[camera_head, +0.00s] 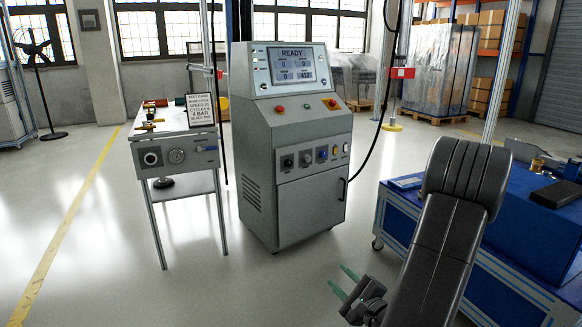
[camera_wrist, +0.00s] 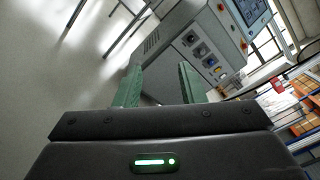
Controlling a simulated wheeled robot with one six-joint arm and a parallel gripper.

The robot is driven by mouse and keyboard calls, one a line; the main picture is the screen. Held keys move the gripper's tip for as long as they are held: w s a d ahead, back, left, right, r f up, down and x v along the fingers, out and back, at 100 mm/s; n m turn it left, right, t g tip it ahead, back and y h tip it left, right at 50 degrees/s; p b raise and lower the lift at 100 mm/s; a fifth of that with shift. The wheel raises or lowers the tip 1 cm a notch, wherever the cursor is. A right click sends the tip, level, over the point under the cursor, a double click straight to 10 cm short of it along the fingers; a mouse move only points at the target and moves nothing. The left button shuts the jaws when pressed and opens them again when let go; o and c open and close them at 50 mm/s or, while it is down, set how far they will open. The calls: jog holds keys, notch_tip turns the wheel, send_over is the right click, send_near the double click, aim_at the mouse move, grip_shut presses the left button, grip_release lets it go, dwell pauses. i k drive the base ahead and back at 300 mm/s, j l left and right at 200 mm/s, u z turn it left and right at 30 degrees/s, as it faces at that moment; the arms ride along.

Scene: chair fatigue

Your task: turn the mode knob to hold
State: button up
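The grey control cabinet (camera_head: 300,130) stands at the middle of the head view, its sloped screen (camera_head: 291,64) reading READY. A front panel carries a row of controls: a dark knob (camera_head: 287,163), a second knob (camera_head: 305,159), a blue one (camera_head: 322,154) and smaller ones to the right. Their labels are too small to read, so I cannot tell which is the mode knob or where it points. My gripper (camera_head: 343,281) is low in front of the cabinet, well apart from it. Its two green fingers are spread and empty. The wrist view shows the panel knobs (camera_wrist: 200,50) tilted beyond the fingers.
A side table (camera_head: 172,142) with gauges and a sign stands left of the cabinet. A blue cart (camera_head: 480,255) fills the lower right. A red emergency button (camera_head: 331,104) sits above the panel. The floor before the cabinet is clear.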

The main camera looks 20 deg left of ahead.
aim_at(289, 162)
jog(key=i+j, duration=0.2)
jog(key=i, duration=0.3)
jog(key=i+j+u, duration=0.1)
jog(key=i+j, duration=0.15)
jog(key=i, duration=0.25)
jog(key=i+j, duration=0.15)
jog(key=i, duration=0.4)
jog(key=i+j+u, duration=0.1)
jog(key=i, duration=0.4)
jog(key=j, duration=0.1)
